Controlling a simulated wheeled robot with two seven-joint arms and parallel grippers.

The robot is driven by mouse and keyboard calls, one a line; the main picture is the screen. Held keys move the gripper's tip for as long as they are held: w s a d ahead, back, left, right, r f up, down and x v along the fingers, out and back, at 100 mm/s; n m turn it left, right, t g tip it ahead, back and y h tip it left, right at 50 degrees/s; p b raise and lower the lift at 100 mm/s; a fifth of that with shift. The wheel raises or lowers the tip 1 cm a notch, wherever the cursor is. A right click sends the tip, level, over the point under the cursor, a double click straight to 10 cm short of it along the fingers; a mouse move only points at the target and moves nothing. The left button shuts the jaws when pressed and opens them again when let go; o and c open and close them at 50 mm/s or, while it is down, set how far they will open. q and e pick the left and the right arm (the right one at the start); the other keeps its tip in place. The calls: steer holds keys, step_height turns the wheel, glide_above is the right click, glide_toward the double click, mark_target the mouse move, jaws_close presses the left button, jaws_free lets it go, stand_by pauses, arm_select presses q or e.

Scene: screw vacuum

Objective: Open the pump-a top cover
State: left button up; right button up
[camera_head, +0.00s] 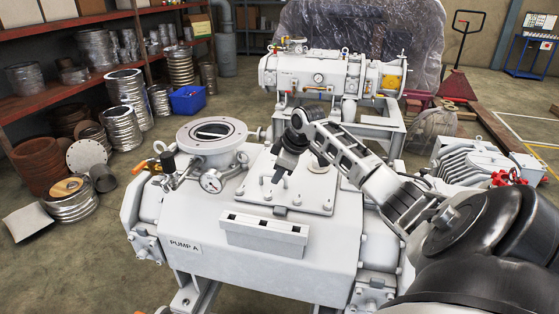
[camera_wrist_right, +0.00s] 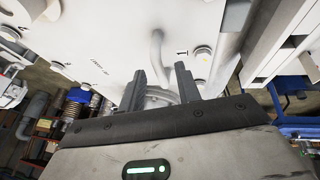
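Pump A (camera_head: 210,255) is a large light-grey machine in front of me, its name on the front. Its top cover (camera_head: 318,188) is a flat, roughly square plate lying on the pump, with bolts near its edges. In the right wrist view the cover (camera_wrist_right: 120,35) has a curved grey handle (camera_wrist_right: 157,50) and numbered bolts. My right gripper (camera_head: 278,178) is above the cover. In the right wrist view its two fingers (camera_wrist_right: 160,88) stand apart, with the handle's lower end appearing between them; contact cannot be told. My left gripper is not in view.
A pale block (camera_head: 262,236) sits on the pump's front edge. A second pump (camera_head: 315,72) stands behind. Shelves and metal parts line the left side.

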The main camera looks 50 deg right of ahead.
jaws_close()
steer(key=shift+d+r, duration=0.1)
